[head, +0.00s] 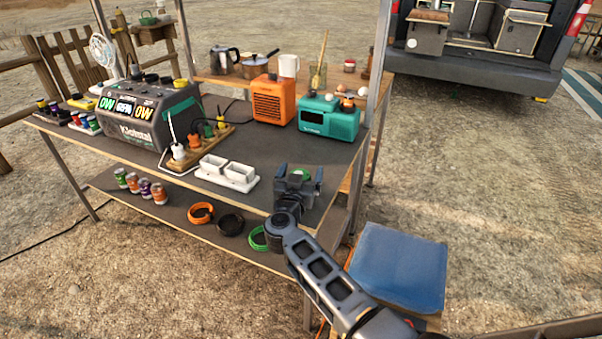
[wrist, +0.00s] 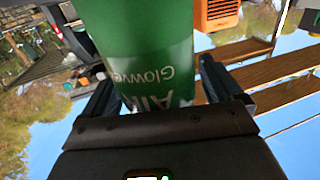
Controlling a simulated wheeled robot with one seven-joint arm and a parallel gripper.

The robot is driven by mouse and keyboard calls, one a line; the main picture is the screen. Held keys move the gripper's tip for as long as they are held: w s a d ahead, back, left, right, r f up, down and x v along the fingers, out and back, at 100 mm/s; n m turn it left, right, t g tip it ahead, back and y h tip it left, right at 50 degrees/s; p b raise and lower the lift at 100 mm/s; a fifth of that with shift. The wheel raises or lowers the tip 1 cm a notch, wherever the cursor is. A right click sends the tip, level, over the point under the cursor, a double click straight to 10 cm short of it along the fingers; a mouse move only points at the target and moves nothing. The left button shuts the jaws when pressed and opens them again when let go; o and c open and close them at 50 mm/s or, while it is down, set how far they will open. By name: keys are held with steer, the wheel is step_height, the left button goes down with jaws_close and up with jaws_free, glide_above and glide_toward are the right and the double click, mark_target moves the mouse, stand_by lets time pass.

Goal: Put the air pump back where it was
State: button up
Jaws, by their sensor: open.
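My gripper (head: 299,180) is over the front right part of the dark table top (head: 262,150). Its fingers are open, one on each side of the pump in the wrist view (wrist: 155,88). I cannot tell whether either finger touches it.
A teal radio (head: 329,117) and an orange heater (head: 273,100) stand behind my gripper. White dishes (head: 227,172) and a power strip (head: 197,150) lie to its left. A lower shelf holds cans and coiled straps (head: 230,224).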

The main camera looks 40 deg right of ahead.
steer(key=shift+s+a+r, duration=0.1)
steer(key=shift+a+r, duration=0.05)
steer(key=p+v, duration=0.1)
steer(key=v, duration=1)
steer(key=shift+s+a, duration=0.25)
steer(key=s+a+r+n+t+y, duration=0.1)
steer(key=s+a+r+n+y, duration=0.2)
steer(key=s, duration=1)
steer(key=s+a+r+n+t+y, duration=0.2)
steer(key=s+a+r+n+y, duration=0.2)
steer(key=s, duration=0.9)
steer(key=s+a+r+n+t+y, duration=0.2)
steer(key=s+a+y, duration=0.6)
steer(key=s, duration=0.5)
steer(key=shift+s+a+r+n, duration=0.35)
steer(key=shift+r+n, duration=0.35)
steer(key=shift+n, duration=0.5)
steer(key=shift+d, duration=0.1)
